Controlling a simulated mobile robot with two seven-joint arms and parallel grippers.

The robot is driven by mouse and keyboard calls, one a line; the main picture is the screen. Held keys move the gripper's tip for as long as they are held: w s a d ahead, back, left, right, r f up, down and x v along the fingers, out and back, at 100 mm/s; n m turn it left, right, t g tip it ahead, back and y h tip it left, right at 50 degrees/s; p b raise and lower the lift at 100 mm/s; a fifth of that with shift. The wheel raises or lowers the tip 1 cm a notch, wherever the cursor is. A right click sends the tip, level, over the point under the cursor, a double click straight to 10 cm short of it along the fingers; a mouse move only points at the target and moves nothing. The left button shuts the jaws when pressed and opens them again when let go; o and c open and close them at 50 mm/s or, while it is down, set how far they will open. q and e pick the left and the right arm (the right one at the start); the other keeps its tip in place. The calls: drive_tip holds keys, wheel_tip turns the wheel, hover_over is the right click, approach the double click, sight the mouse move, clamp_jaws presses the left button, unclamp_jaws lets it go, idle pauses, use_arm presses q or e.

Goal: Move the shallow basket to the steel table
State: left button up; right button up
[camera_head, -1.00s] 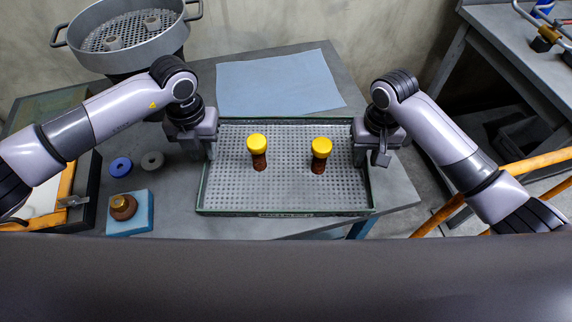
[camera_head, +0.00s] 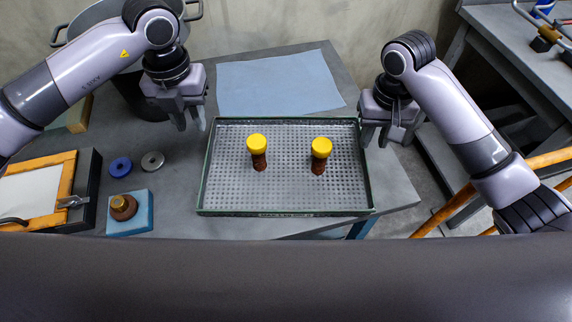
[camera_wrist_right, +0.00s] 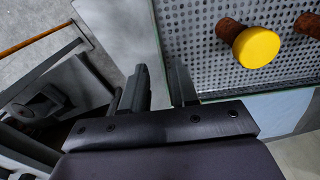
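The shallow basket (camera_head: 288,212), a green-rimmed tray with a perforated metal floor, lies flat on the grey table (camera_head: 397,188). Two brown pieces with yellow caps stand in it, one left (camera_head: 257,146) and one right (camera_head: 321,150). My left gripper (camera_head: 190,122) is open and empty, above and left of the basket's left rim. My right gripper (camera_head: 375,138) is open at the basket's right rim, appearing just clear of it. In the right wrist view its two fingers (camera_wrist_right: 160,90) are apart with nothing between them; the basket's edge (camera_wrist_right: 168,45) runs close by.
A blue sheet (camera_head: 278,82) lies behind the basket. Left of it are a blue ring (camera_head: 120,167), a grey ring (camera_head: 153,161), a blue block (camera_head: 139,222) with a brown piece, and a wood-framed board (camera_head: 50,215). Orange rails (camera_head: 450,208) stand at right.

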wheel_tip(320, 180, up, 5)
drive_tip(key=shift+r, duration=0.1)
idle(0.7)
